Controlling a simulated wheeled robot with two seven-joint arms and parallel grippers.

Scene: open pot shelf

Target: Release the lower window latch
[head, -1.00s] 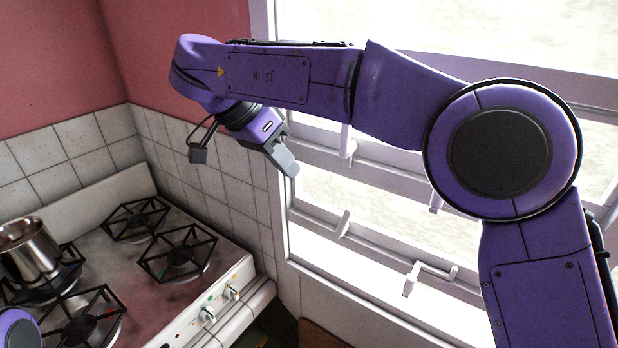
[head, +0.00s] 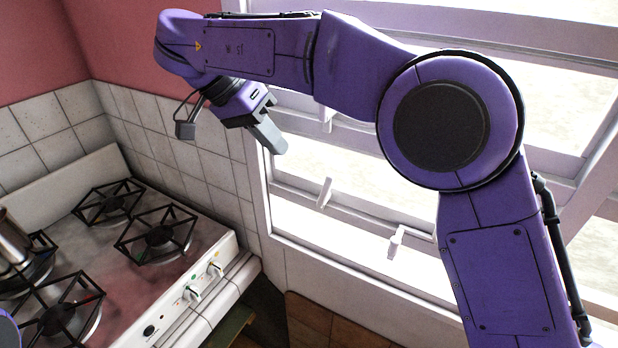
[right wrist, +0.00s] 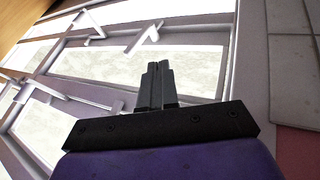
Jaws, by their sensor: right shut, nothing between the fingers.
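The white-framed window (head: 300,225) fills the right side of the head view. A white lever latch (head: 325,192) stands up from its lower part. A second, lower white latch handle (head: 396,242) sits further right, near the bottom rail; part of it is close to my arm's outline. My right gripper (head: 270,138) is shut and empty, in front of the window's left edge, up and left of both levers. In the right wrist view its dark fingers (right wrist: 156,85) lie together, pointing at the window, with a white latch (right wrist: 148,36) just beyond them. My left gripper is not in view.
A stove (head: 100,250) with several black burner grates stands at the left. A metal pot (head: 10,240), cut off by the picture edge, stands on it. A tiled wall (head: 195,170) lies between stove and window. My right arm hides much of the window.

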